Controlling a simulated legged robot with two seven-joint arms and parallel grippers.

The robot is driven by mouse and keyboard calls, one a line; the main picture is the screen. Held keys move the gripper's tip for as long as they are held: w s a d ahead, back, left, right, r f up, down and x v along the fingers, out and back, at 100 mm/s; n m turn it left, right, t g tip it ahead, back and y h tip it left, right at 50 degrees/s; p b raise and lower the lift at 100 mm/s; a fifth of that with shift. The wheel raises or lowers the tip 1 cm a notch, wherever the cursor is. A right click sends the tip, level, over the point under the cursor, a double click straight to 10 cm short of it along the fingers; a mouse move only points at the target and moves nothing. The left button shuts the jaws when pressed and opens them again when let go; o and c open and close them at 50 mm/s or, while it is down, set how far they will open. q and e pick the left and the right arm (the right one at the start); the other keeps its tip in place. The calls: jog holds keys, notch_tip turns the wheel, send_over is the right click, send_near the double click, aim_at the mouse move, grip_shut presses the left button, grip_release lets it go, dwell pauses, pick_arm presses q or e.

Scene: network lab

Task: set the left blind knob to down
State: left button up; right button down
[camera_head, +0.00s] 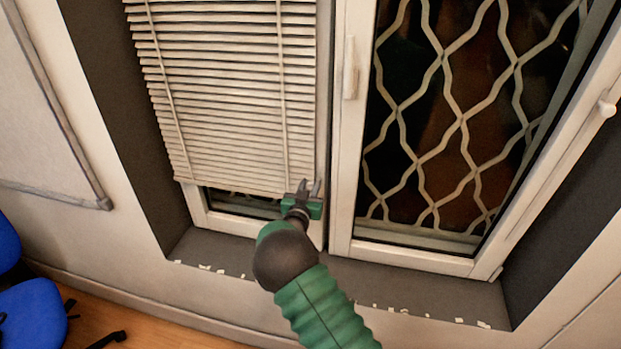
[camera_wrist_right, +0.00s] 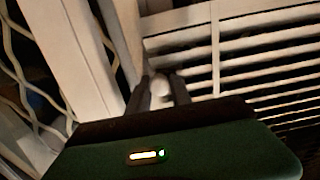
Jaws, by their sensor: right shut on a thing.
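The left blind (camera_head: 225,85) hangs over the left window in the head view, its slats lowered almost to the bottom of the frame. My right gripper (camera_head: 309,187) is at the lower right corner of this blind. In the right wrist view, a small white rounded knob (camera_wrist_right: 161,87) sits between the two dark fingertips of the gripper (camera_wrist_right: 159,90), which is shut on it. Which way the knob is set cannot be told. My left gripper is not in view.
The right window has a metal lattice (camera_head: 455,120) behind its glass and a white handle (camera_head: 350,68) on its frame. A dark sill (camera_head: 430,290) runs below both windows. A blue chair (camera_head: 30,305) stands at the lower left. A whiteboard (camera_head: 40,110) hangs left.

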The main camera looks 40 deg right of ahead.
pick_arm(q)
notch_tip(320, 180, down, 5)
jog(key=b, duration=0.3)
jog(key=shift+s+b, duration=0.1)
jog(key=shift+b, duration=0.25)
pick_arm(e)
notch_tip(320, 180, down, 8)
jog(key=shift+a+r, duration=0.15)
jog(key=shift+r, duration=0.1)
jog(key=shift+s+f, duration=0.1)
jog(key=shift+f, duration=0.05)
jog(key=c, duration=1.3)
grip_release()
jog(key=shift+o, duration=0.6)
jog(key=shift+r, duration=0.2)
jog(key=shift+r, duration=0.1)
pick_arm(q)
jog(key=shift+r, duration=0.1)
pick_arm(e)
jog(key=v, duration=1.7)
